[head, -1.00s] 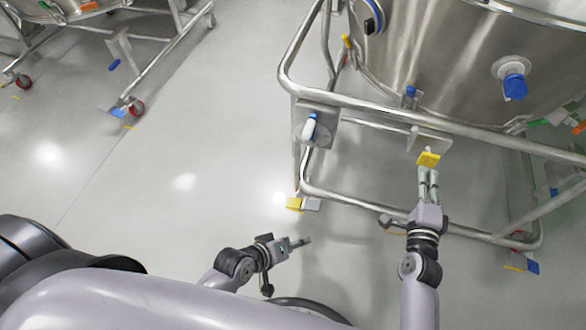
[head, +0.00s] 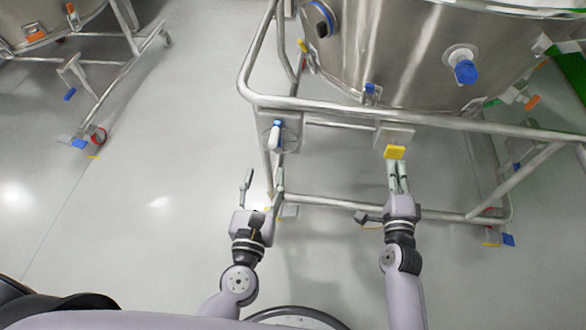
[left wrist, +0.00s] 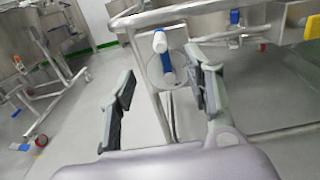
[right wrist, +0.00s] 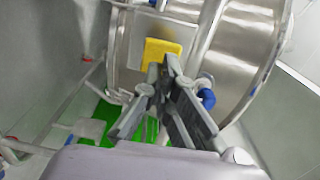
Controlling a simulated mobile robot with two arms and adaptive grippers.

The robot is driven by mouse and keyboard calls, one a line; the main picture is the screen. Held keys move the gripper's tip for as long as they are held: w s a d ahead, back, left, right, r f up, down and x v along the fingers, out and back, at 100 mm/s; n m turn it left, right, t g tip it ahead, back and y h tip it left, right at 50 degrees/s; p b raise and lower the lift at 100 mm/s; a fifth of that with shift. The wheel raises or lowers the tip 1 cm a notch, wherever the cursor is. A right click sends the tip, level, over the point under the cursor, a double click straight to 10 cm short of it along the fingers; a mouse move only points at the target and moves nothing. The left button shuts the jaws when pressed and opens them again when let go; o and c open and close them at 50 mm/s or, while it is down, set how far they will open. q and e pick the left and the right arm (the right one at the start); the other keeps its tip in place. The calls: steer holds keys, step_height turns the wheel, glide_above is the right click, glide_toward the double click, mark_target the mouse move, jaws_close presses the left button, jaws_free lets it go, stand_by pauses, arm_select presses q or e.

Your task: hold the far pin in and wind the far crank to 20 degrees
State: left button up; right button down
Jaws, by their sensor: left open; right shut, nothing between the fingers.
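A crank with a blue arm and white knob (head: 276,135) sits on a round disc at the left of the near frame rail. It also shows in the left wrist view (left wrist: 166,65), between the fingers but beyond them. My left gripper (head: 263,178) is open and empty, below and apart from the crank. A yellow pad (head: 395,152), seemingly the pin, stands out from a metal plate further right; it also shows in the right wrist view (right wrist: 160,51). My right gripper (head: 397,170) is shut and empty, its tips right at the pad. I cannot tell whether they touch.
The steel vessel (head: 410,60) and its tubular frame (head: 340,105) stand ahead. A blue-capped port (head: 464,68) sticks out of the vessel. Another framed vessel (head: 40,22) stands at the far left. The floor (head: 150,150) between them is clear.

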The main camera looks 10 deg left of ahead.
mark_target(273, 146)
arm_select(q)
steer(key=w, duration=1.1)
steer(key=shift+w, duration=0.4)
steer(key=shift+s, duration=0.1)
arm_select(e)
steer(key=shift+w, duration=0.15)
stand_by(0.4)
steer(key=shift+w, duration=2.2)
arm_select(q)
jaws_close()
